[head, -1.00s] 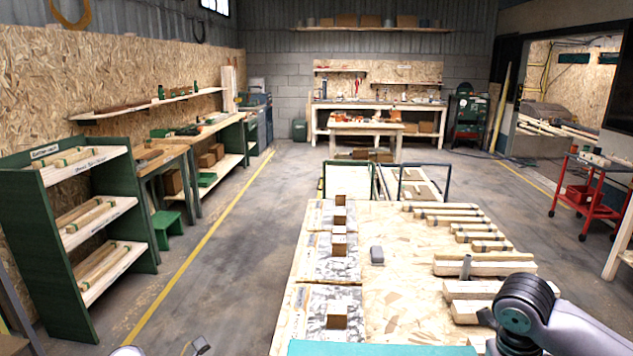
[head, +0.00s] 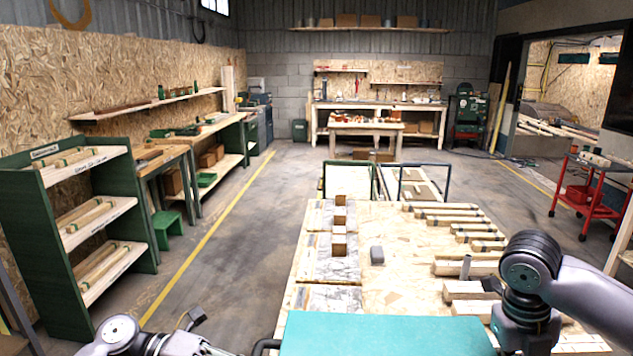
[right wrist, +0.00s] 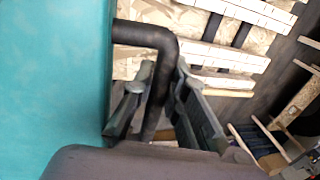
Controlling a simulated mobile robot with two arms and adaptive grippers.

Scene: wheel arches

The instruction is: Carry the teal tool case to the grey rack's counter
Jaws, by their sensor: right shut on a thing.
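The teal tool case (head: 385,335) shows at the bottom middle of the head view, in front of the near worktable's edge; its lower part is cut off. A black handle (head: 262,346) sticks out at its left end. In the right wrist view the case (right wrist: 50,80) fills the left side, with a black handle (right wrist: 155,45) at its edge. My right gripper (right wrist: 158,105) is shut on that handle. My left arm comes in at the bottom left of the head view, but its fingertips are out of view. I cannot pick out a grey rack for certain.
The OSB-topped worktable (head: 400,285) ahead carries timber strips and blocks. A dark green shelf rack (head: 30,250) stands at the left and a red trolley (head: 590,195) at the right. The floor (head: 235,250) between the green rack and worktable is clear.

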